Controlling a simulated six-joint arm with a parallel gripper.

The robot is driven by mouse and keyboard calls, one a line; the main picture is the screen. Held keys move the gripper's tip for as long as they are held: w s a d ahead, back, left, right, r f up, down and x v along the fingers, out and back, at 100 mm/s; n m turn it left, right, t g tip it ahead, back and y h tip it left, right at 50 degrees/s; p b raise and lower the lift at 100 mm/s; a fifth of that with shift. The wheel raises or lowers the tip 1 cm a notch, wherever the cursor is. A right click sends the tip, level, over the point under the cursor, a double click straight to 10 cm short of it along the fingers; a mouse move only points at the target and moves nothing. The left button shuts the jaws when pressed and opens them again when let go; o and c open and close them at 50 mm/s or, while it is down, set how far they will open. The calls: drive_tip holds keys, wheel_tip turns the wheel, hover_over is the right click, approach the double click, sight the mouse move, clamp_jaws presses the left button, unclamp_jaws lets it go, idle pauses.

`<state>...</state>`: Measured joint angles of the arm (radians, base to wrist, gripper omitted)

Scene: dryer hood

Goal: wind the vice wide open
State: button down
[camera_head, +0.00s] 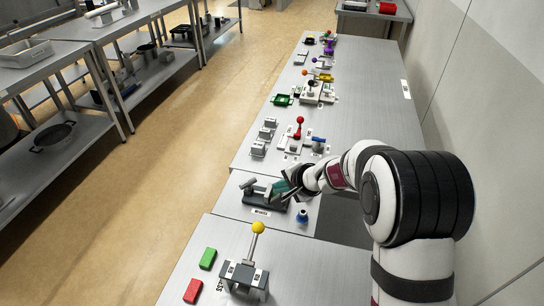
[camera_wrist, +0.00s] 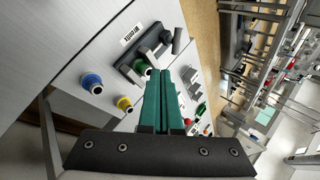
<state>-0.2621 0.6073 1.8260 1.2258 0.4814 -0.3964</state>
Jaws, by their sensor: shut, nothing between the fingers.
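The vice (camera_head: 262,197) is a dark body with grey parts, on the grey bench beside a small label. In the wrist view the vice (camera_wrist: 133,71) lies just beyond my fingertips, with a dark bar-like handle (camera_wrist: 177,41) at its far end. A green round part shows at the vice's near side, partly behind the fingers. My gripper (camera_head: 275,192) has teal fingers at the vice's right end. In the wrist view my gripper (camera_wrist: 160,73) is shut with nothing between its fingers. Whether the fingertips touch the vice I cannot tell.
A blue knob (camera_head: 302,216) stands right of the vice; the wrist view also shows a yellow knob (camera_wrist: 125,104). A press with a yellow ball handle (camera_head: 258,228) stands nearer, beside green (camera_head: 208,258) and red (camera_head: 193,291) blocks. A red-ball lever (camera_head: 299,122) stands farther back.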

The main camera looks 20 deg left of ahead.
sight(254, 178)
drive_tip(key=x, duration=0.8)
drive_tip(key=shift+w+a+f, duration=0.1)
drive_tip(key=shift+a+f, duration=0.1)
drive_tip(key=shift+f, duration=0.1)
drive_tip(key=w+a, duration=0.1)
drive_tip(key=w+a+f, duration=0.1)
drive_tip(key=shift+w+a, duration=0.1)
drive_tip(key=shift+a, duration=0.3)
drive_tip(key=shift+w+a+f, duration=0.1)
drive_tip(key=shift+w+a, duration=0.15)
drive_tip(key=shift+a, duration=0.05)
drive_tip(key=shift+w+a+n, duration=0.1)
drive_tip(key=shift+w+n, duration=0.15)
drive_tip(key=shift+n, duration=0.15)
drive_tip(key=shift+a+g, duration=0.1)
drive_tip(key=shift+g, duration=0.2)
drive_tip(key=shift+w+n+y, duration=0.15)
drive_tip(key=shift+n+y, duration=0.15)
drive_tip(key=n+g, duration=0.1)
drive_tip(key=w+n+g+y, duration=0.1)
drive_tip(key=n, duration=0.1)
drive_tip(key=shift+a+f, duration=0.15)
drive_tip(key=shift+a, duration=0.05)
drive_tip(key=shift+w+a, duration=0.25)
drive_tip(key=shift+w, duration=0.05)
